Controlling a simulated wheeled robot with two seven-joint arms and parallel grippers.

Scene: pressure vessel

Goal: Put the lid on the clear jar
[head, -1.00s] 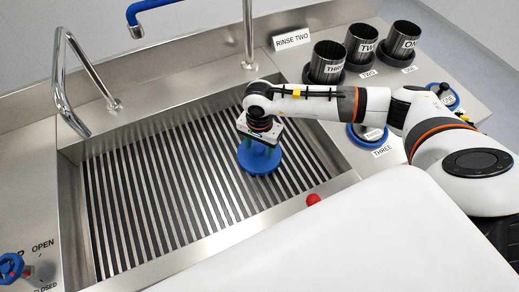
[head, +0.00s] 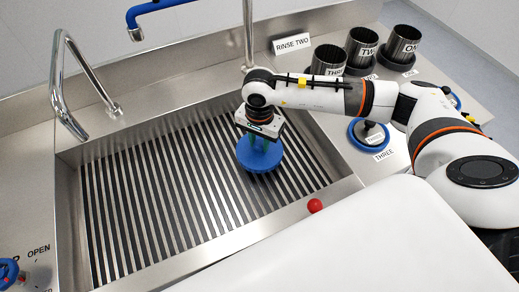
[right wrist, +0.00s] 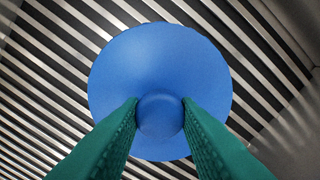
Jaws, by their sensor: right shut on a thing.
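A round blue lid (head: 259,158) with a central knob is over the slatted sink floor in the head view. My right gripper (head: 259,143) is shut on its knob from above. In the right wrist view the blue lid (right wrist: 160,70) lies flat to the camera, with the green fingers (right wrist: 159,115) on both sides of the knob. Whether a clear jar is under the lid cannot be seen; the lid would hide it. My left gripper is not in view.
The steel sink (head: 130,190) has a slatted floor, mostly bare. A tall bent tap (head: 75,85) stands at the left. Dark cylinders (head: 362,45) stand at the back right. A red ball (head: 315,205) is at the front edge.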

